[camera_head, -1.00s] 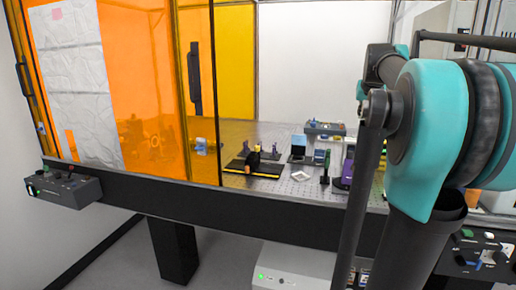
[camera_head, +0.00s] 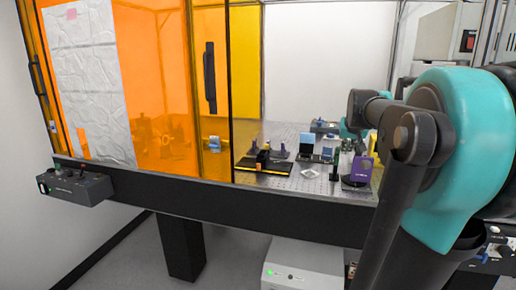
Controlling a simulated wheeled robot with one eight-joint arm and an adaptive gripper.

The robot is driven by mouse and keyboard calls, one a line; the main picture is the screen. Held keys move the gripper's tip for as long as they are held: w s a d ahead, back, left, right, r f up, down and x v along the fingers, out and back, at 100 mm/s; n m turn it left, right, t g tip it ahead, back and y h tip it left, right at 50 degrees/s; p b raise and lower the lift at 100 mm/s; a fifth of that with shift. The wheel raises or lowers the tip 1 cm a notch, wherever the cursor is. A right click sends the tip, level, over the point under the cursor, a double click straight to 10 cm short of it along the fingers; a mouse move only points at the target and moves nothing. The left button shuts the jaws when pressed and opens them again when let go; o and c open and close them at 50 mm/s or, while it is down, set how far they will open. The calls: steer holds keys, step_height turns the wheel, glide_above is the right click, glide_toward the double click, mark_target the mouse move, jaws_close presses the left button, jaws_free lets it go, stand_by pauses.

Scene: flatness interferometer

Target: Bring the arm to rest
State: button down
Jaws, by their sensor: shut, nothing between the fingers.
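My arm fills the right side of the view, with a large teal shoulder and a dark grey link running down in front. A smaller grey joint and a bit of teal of mine show further out, over the right part of the optical table (camera_head: 287,182). My gripper is not in view, so its pose cannot be seen.
Orange enclosure panels (camera_head: 155,75) with dark handles stand at the left. A black stage with yellow edging (camera_head: 265,168), a purple mount (camera_head: 362,168) and other optics stand on the table. A control box (camera_head: 75,186) juts from the table's front left. A grey unit (camera_head: 308,266) is below.

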steer(key=s+a+f+g, duration=0.1)
steer(key=s+a+f, duration=0.3)
steer(key=s+f, duration=0.5)
steer(key=s+a+f+n+g+y, duration=0.1)
steer(key=s+a+f, duration=0.3)
steer(key=s+f, duration=0.5)
steer(key=s+a+f+n+g, duration=0.1)
steer(key=s+a+f, duration=0.3)
steer(key=s+f, duration=0.5)
step_height(320, 180, down, 4)
steer(key=shift+a+r, duration=0.25)
steer(key=shift+a, duration=0.05)
